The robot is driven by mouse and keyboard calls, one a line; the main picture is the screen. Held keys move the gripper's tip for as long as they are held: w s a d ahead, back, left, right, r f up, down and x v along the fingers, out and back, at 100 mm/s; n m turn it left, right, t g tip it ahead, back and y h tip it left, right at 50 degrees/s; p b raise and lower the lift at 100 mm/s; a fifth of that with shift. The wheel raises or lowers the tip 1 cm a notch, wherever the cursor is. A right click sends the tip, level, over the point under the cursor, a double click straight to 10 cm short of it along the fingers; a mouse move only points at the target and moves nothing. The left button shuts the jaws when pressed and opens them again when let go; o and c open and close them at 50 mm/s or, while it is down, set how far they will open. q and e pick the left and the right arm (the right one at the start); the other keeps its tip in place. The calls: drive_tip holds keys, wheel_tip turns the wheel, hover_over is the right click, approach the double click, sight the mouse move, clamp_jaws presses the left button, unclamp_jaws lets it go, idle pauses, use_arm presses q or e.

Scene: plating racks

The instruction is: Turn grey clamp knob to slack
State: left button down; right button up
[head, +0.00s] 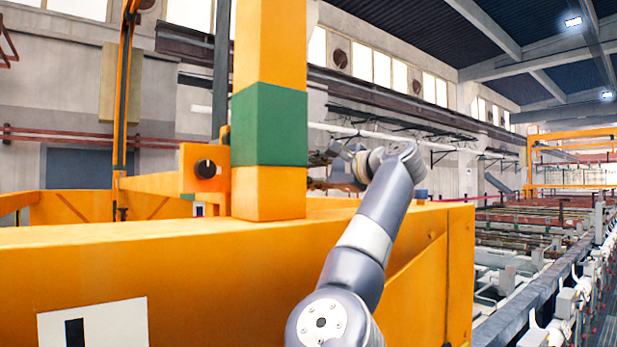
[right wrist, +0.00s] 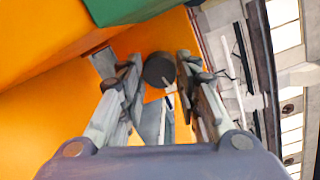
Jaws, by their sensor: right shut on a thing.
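In the right wrist view a dark grey round knob (right wrist: 159,69) sits between the fingertips of my right gripper (right wrist: 160,75), against an orange surface. The fingers are closed in on both its sides. A small pale mark shows at the knob's lower right edge. In the head view my right gripper (head: 325,159) is just right of the orange post with the green band; its fingertips are partly hidden by the post. The knob it holds cannot be made out there. My left gripper is in neither view.
An orange post (head: 268,192) with a green band (head: 269,125) stands on a wide orange beam (head: 160,265). A black knob (head: 206,169) sits on an orange bracket left of the post. A walkway with racks lies at the right.

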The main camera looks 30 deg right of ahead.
drive_tip(key=n+b, duration=0.1)
drive_tip(key=n, duration=0.2)
drive_tip(key=shift+f+n, duration=0.15)
drive_tip(key=shift+n, duration=0.15)
drive_tip(key=n+h+b, duration=0.1)
drive_tip(key=n, duration=0.2)
drive_tip(key=shift+g, duration=0.3)
drive_tip(key=n, duration=0.4)
drive_tip(key=shift+a+h, duration=0.1)
drive_tip(key=shift+h, duration=0.2)
drive_tip(key=shift+a+n+h+b, duration=0.1)
drive_tip(key=shift+n+h+b, duration=0.2)
drive_tip(key=shift+n, duration=1.4)
drive_tip(key=o, duration=1.1)
drive_tip(key=shift+r, duration=0.2)
drive_tip(key=shift+c, duration=0.2)
drive_tip(key=shift+s+r, duration=0.1)
